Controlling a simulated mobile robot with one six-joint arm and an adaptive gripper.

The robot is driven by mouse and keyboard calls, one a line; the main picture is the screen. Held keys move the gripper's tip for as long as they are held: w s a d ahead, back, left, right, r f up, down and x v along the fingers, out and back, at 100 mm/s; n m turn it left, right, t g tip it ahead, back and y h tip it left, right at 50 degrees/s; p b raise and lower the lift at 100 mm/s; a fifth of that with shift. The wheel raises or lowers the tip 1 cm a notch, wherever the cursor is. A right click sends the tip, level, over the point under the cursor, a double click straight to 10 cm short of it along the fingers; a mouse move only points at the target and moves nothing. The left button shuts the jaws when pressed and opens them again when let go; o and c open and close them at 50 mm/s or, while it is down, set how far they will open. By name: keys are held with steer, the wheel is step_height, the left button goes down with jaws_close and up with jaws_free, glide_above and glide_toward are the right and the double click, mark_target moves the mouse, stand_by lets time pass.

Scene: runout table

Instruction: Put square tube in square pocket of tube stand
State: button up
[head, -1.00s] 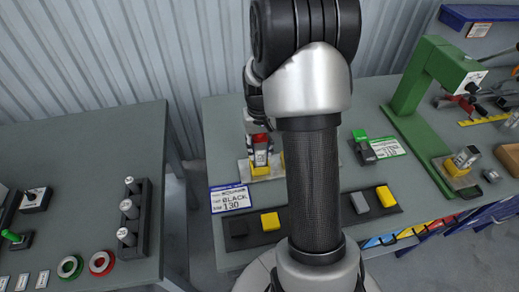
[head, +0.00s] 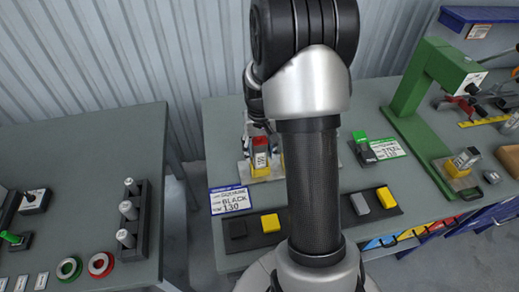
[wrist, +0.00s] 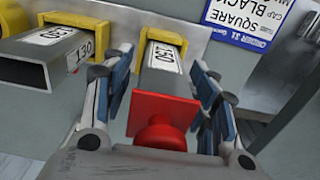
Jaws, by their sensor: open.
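A grey square tube (wrist: 162,82) with a white number label and a red cap (wrist: 158,120) is in a yellow pocket (wrist: 166,37) of the tube stand (wrist: 200,22). In the head view the red-capped tube (head: 260,158) stands upright in its yellow pocket, at the left of my arm. My gripper (wrist: 162,68) is open, its fingers on either side of the tube with gaps visible. A second grey tube (wrist: 55,68), open-ended, is in a neighbouring yellow pocket. My arm hides much of the stand in the head view.
A blue-edged sign (head: 230,199) lies at the table's front left. A dark tray (head: 257,236) holds black, yellow and grey blocks. A green press (head: 408,95) stands at the right, with another tube (head: 463,160) near its base. A separate table (head: 70,140) is at left.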

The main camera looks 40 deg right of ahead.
step_height(320, 180, up, 12)
steer(key=p, duration=0.3)
steer(key=shift+a+r, duration=0.1)
steer(key=shift+r, duration=0.15)
steer(key=s+a+r+n+t, duration=0.2)
steer(key=s+a+r, duration=0.5)
steer(key=a+r, duration=0.4)
steer(key=s+a+n+t, duration=0.2)
steer(key=s+a+n, duration=0.1)
steer(key=s+a, duration=0.6)
steer(key=s, duration=0.3)
steer(key=shift+s+a+r+t, duration=0.15)
steer(key=shift+a+r+t, duration=0.15)
steer(key=shift+r, duration=0.1)
steer(key=shift+f, duration=0.1)
steer(key=shift+f+b, duration=0.7)
steer(key=shift+f, duration=0.05)
